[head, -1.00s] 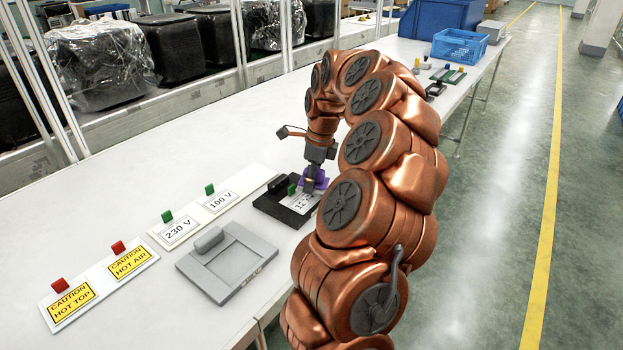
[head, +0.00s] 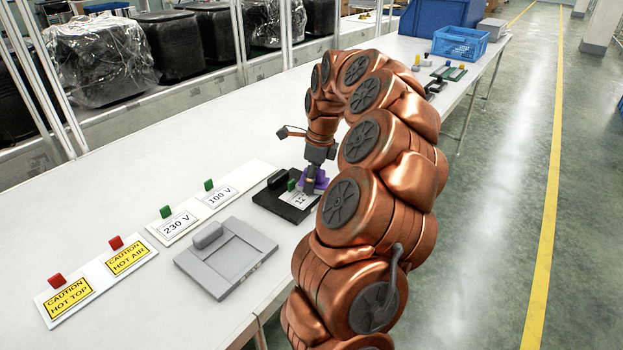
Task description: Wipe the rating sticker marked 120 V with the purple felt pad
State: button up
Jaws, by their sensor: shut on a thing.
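The 120 V rating sticker (head: 297,200) is a white label with a green tab (head: 291,185), lying on a black plate (head: 271,200) with a black handle. Only its left part shows, with the first digits readable; the pad, gripper and arm cover the rest. My gripper (head: 309,186) points down over the right part of the sticker and is shut on the purple felt pad (head: 321,180). The pad shows as a purple patch around the fingers, at the sticker. I cannot tell whether it presses on the sticker.
Left of the black plate lie the 230 V sticker (head: 176,228), the 100 V sticker (head: 219,196) and a grey plate with a handle (head: 226,266). Yellow caution labels (head: 68,299) lie further left. A blue crate (head: 460,43) and small parts stand at the far end.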

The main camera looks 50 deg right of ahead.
aim_at(300, 197)
jog(key=shift+a+f, duration=0.15)
jog(key=shift+a+b, duration=0.2)
jog(key=shift+b, duration=0.3)
jog(key=shift+s+a+b, duration=0.2)
jog(key=shift+a+b, duration=0.85)
jog(key=shift+a, duration=0.45)
jog(key=shift+s+a+b, duration=0.2)
jog(key=shift+a+b, duration=0.95)
jog(key=shift+a, duration=0.65)
jog(key=shift+d, duration=0.1)
jog(key=shift+w+d+f+b, duration=0.15)
jog(key=shift+d+b, duration=0.15)
jog(key=shift+d, duration=1.05)
jog(key=shift+w+d, duration=0.2)
jog(key=shift+d, duration=2)
jog(key=shift+r, duration=0.2)
